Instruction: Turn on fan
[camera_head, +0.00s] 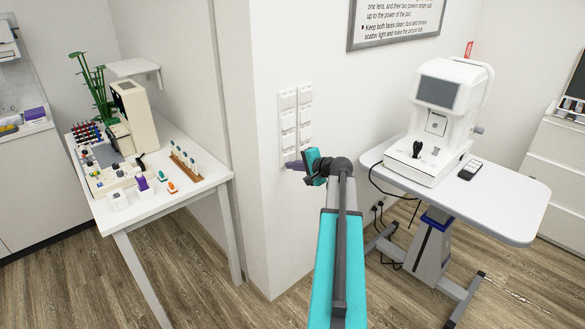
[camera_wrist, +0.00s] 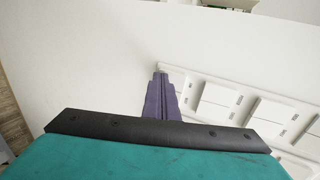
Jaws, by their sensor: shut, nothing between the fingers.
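A white wall panel of switches (camera_head: 288,121), in two columns, is on the white wall in the middle of the head view. It also shows at the right of the wrist view (camera_wrist: 216,99), with several square rockers. My gripper (camera_head: 291,165), with purple fingers, is at the panel's lower end in the head view. In the wrist view my gripper (camera_wrist: 160,80) has its fingers together and empty, the tips overlapping the panel's left end. I cannot tell whether they touch it. The lowest switches are partly hidden by my gripper in the head view. I see no fan in either view.
A white table (camera_head: 200,194) with bottles and instruments stands left of the wall corner. A white table (camera_head: 515,195) at the right bears a white eye-test machine (camera_head: 437,115) and a dark remote (camera_head: 470,169). A framed sign (camera_head: 398,18) hangs above.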

